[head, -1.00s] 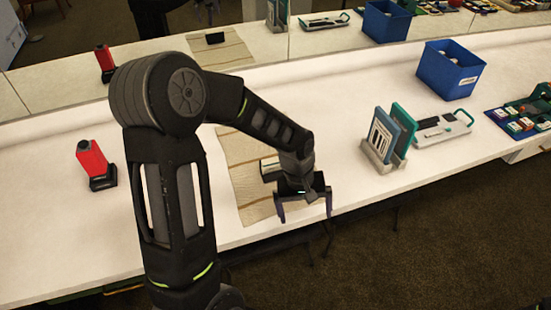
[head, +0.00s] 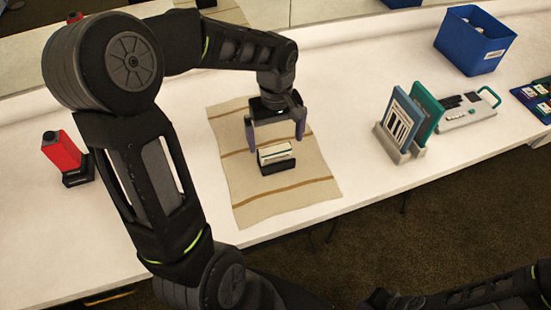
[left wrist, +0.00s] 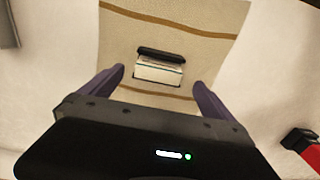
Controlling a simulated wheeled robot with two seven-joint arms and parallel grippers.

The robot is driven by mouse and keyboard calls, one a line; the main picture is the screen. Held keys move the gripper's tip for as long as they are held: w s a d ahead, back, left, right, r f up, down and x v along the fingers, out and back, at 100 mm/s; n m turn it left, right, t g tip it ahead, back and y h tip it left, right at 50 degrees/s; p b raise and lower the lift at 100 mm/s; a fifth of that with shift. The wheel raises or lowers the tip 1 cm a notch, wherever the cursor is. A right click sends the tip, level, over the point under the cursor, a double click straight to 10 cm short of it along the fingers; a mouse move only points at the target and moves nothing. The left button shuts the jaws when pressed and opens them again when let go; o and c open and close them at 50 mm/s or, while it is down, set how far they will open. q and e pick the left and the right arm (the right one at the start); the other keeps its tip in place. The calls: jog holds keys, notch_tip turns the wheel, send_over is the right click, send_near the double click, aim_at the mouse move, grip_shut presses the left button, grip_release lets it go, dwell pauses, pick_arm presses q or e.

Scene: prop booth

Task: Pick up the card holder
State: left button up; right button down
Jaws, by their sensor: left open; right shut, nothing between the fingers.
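The card holder (head: 277,159) is a small black holder with white cards in it. It sits on a beige striped mat (head: 248,205). It also shows in the left wrist view (left wrist: 160,66), centred ahead of the fingers. My left gripper (head: 276,136) is open, its purple-grey fingers pointing down above and just behind the card holder. In the left wrist view the open fingers (left wrist: 160,84) spread wider than the holder, with nothing between them. My right gripper (head: 378,300) is at the bottom edge of the head view, partly cut off and empty, away from the table.
A red device on a black base (head: 65,156) stands at the left. A grey rack (head: 398,145) with upright blue and teal panels stands right of the mat. Behind it are a teal-handled device (head: 468,110) and a blue bin (head: 472,42).

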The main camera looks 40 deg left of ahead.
aim_at(276, 158)
pick_arm(q)
jog(key=shift+w+a+f, duration=0.1)
jog(key=shift+w+f, duration=0.05)
jog(key=shift+f, duration=0.4)
jog(key=shift+r, duration=0.1)
jog(key=shift+f, duration=1.35)
jog(key=shift+f+p, duration=0.35)
jog(key=shift+f, duration=2.25)
jog(key=shift+c, duration=0.6)
